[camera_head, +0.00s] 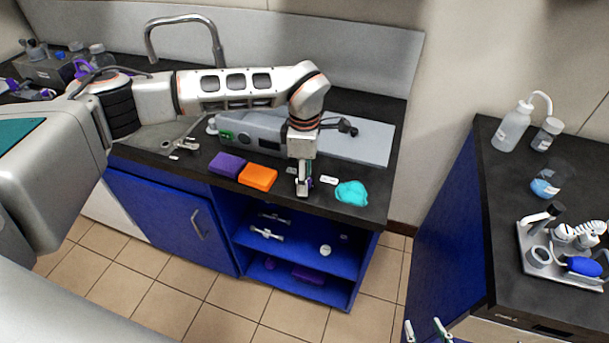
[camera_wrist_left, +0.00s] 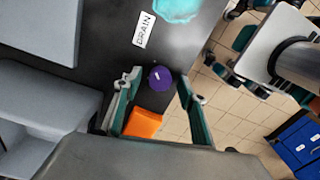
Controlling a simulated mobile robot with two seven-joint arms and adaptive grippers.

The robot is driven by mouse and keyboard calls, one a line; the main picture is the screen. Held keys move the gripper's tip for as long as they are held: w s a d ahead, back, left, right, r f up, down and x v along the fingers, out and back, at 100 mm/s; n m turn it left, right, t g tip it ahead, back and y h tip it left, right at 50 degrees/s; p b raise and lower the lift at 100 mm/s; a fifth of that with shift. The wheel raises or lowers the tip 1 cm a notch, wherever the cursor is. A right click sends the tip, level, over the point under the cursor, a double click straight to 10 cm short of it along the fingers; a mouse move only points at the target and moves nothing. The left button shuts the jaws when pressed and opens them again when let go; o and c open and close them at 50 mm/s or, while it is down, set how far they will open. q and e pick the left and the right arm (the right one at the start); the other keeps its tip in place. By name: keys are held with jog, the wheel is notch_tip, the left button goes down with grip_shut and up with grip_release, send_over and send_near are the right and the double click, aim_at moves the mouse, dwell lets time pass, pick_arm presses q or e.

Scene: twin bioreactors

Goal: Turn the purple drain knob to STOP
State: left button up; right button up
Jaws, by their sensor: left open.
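The purple drain knob (camera_wrist_left: 160,78) is round with a small white mark on top, beside the white DRAIN label (camera_wrist_left: 144,29) on the black counter. In the head view the knob is mostly hidden behind my left gripper (camera_head: 303,188), which points down at the counter's front edge. In the left wrist view the left gripper's (camera_wrist_left: 158,84) fingers are open, one on each side of the knob, with gaps visible. Contact cannot be seen. No STOP marking is legible. My right gripper (camera_head: 425,331) shows at the bottom edge, its two green fingertips apart and empty.
An orange cloth (camera_head: 258,177) and a purple cloth (camera_head: 227,164) lie left of my left gripper. A teal cloth (camera_head: 351,193) lies right of it. A grey device (camera_head: 253,133) stands behind. A second counter with bottles (camera_head: 512,127) stands at the right.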

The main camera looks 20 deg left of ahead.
pick_arm(q)
jog(key=c, duration=1.1)
jog(key=shift+n, duration=0.3)
jog(key=n, duration=0.4)
jog(key=shift+b, duration=0.4)
jog(key=n, duration=0.4)
jog(key=shift+n+b, duration=0.3)
jog(key=shift+n, duration=0.1)
jog(key=n, duration=0.4)
jog(key=shift+n+b, duration=0.3)
jog(key=shift+n, duration=1.9)
